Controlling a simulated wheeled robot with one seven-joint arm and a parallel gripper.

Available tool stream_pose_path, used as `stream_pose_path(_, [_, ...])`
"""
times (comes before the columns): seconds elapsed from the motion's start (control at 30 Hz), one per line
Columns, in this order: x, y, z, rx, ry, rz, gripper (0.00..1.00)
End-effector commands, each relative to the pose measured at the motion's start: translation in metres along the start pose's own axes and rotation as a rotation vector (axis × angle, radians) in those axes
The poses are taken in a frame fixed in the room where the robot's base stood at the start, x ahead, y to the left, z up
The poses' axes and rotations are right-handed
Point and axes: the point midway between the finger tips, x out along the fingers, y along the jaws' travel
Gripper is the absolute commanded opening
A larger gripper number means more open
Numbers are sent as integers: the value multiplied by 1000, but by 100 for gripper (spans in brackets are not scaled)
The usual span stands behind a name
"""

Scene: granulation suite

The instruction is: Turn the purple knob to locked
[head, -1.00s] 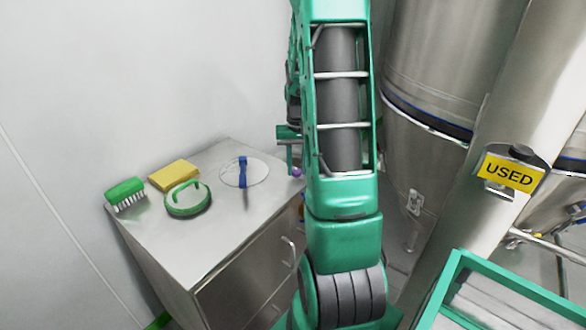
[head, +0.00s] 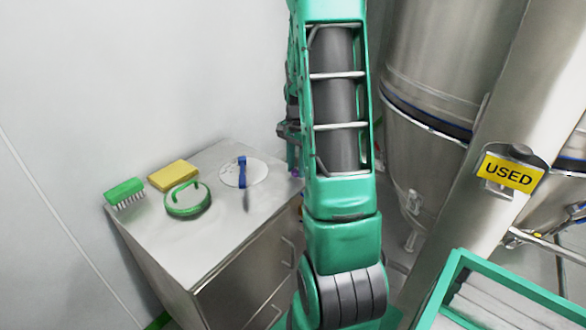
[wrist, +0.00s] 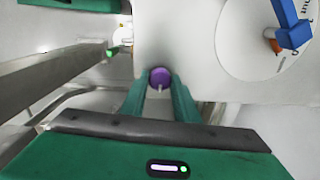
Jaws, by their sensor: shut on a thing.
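The purple knob (wrist: 160,76) shows at the centre of the wrist view, at the edge of a pale grey surface. The green fingers of my gripper (wrist: 161,88) stand on either side of it, shut on it. A small light mark or stem shows just below the knob. In the head view only a purple speck of the knob (head: 295,172) shows at the right edge of the steel cabinet top, beside my arm, which hides most of my gripper. I cannot read any lock marking by the knob.
A blue lever (head: 242,172) sits on a round white dial (head: 257,174) on the steel cabinet (head: 190,245). A green-handled round lid (head: 188,209), yellow sponge (head: 174,175) and green brush (head: 125,192) lie left. A steel vessel (head: 430,60) stands right.

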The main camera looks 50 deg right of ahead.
Motion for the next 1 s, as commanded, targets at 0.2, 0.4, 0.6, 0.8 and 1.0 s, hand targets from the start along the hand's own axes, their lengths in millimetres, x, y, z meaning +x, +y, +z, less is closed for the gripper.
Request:
stream_pose_path(0.2, [0,-3,3,61,-3,-3,5])
stream_pose_path(0.4, [0,-3,3,85,-3,-3,5])
stream_pose_path(0.6, [0,-3,3,86,-3,-4,5])
stream_pose_path(0.8, [0,-3,3,86,-2,-4,37])
stream_pose_path(1.0, [0,-2,2,89,-1,-2,47])
